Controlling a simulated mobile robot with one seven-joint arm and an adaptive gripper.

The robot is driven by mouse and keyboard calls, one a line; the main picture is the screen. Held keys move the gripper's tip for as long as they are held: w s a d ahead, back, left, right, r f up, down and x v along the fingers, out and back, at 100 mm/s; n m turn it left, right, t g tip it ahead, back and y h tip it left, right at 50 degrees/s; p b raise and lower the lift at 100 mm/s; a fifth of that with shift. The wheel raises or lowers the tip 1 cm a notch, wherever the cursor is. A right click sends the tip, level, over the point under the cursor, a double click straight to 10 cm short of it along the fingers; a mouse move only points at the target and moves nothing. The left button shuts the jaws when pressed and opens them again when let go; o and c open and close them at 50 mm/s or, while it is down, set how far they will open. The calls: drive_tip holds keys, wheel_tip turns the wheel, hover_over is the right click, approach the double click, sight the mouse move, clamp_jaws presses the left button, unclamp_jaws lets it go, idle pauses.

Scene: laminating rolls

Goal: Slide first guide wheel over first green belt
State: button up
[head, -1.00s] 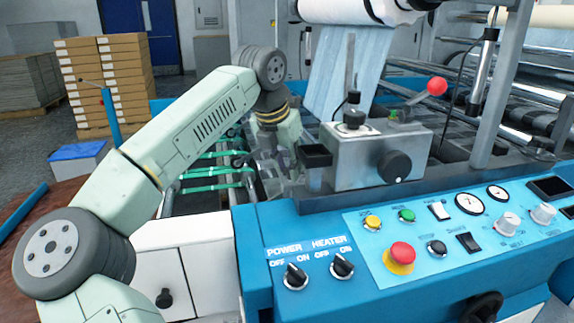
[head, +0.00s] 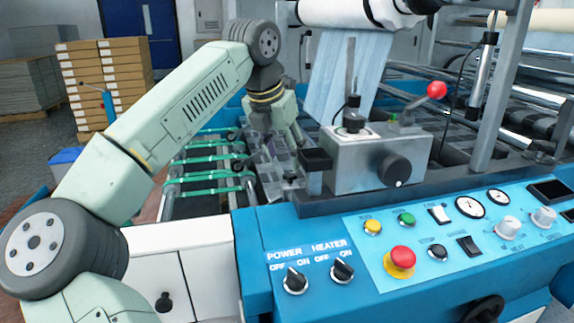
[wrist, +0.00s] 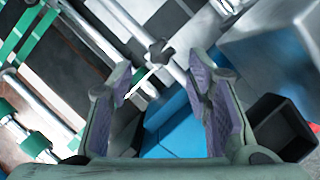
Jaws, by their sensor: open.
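Several green belts (head: 212,176) run across metal rollers at the left of the machine in the head view. In the wrist view, a green belt (wrist: 40,32) crosses the upper left. A small dark knob-like wheel (wrist: 160,52) sits by a metal bar beyond my fingertips; I cannot tell whether it is the first guide wheel. In the head view, a dark wheel (head: 240,163) shows at the belts' right end. My gripper (wrist: 160,82) is open, with nothing visible between its fingers. In the head view my gripper (head: 280,138) is right of the belts, its fingers hard to separate from the machine.
A grey metal box (head: 375,158) with a black knob and a small black tray (head: 316,158) stand close right of my gripper. The blue control panel (head: 425,240) is in front. A white film roll (head: 355,12) hangs above. Stacked cartons (head: 108,80) stand behind.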

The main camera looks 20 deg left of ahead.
drive_tip(key=v, duration=0.7)
idle(0.3)
